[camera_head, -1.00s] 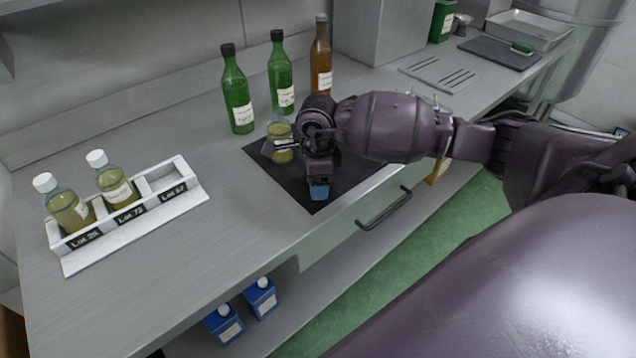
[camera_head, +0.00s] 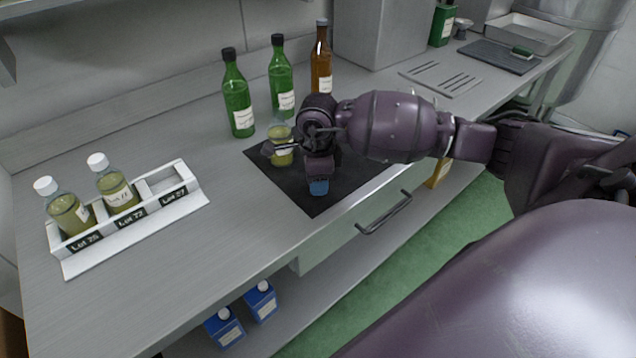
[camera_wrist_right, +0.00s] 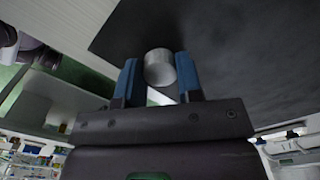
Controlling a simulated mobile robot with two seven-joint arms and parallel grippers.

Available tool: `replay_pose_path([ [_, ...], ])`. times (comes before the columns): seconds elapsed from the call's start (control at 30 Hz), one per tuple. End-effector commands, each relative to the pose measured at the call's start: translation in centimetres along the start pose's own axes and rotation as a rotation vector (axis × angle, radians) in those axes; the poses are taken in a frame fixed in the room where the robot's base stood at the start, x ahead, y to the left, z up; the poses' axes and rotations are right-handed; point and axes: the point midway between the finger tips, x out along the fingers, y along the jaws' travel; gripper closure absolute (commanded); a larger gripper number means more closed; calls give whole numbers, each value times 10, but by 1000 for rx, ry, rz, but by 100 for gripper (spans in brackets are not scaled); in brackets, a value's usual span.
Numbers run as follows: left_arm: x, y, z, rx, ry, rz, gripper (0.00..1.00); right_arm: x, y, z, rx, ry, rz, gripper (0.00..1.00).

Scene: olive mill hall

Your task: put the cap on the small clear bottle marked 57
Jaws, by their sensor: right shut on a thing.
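A small clear bottle (camera_head: 283,158) with yellow-green oil stands upright on the black mat (camera_head: 347,187). No cap shows on its neck, and its number cannot be read here. A small grey piece shows at its left side; I cannot tell what it is. My right gripper (camera_head: 319,187) is just right of the bottle, pointing down over the mat. In the right wrist view its blue fingers (camera_wrist_right: 160,80) are shut on a pale grey, round cap (camera_wrist_right: 160,66). The cap is hidden in the head view. My left gripper is not in view.
A white rack (camera_head: 190,205) at left holds two white-capped bottles; its Lot 57 slot is empty. Two green bottles (camera_head: 238,100) and a brown bottle (camera_head: 321,60) stand behind the mat. The counter between rack and mat is clear. A drawer handle (camera_head: 385,212) juts out in front.

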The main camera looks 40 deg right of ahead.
Motion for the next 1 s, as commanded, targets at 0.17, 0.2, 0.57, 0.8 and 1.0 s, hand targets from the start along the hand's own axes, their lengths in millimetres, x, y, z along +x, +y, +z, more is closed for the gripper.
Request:
replay_pose_path([
  [0.17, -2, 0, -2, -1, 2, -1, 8, -34, -1, 0, 0, -2, -7, 88],
  [0.2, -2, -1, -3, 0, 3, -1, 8, -44, -1, 0, -1, -2, -7, 88],
  [0.57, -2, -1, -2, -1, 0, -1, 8, -135, -1, 0, 0, -1, -6, 88],
  [0.8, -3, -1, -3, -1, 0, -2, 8, -176, 0, 0, 0, -2, -3, 88],
  [1.0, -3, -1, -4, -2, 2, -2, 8, -189, 0, 0, 0, -1, 0, 88],
])
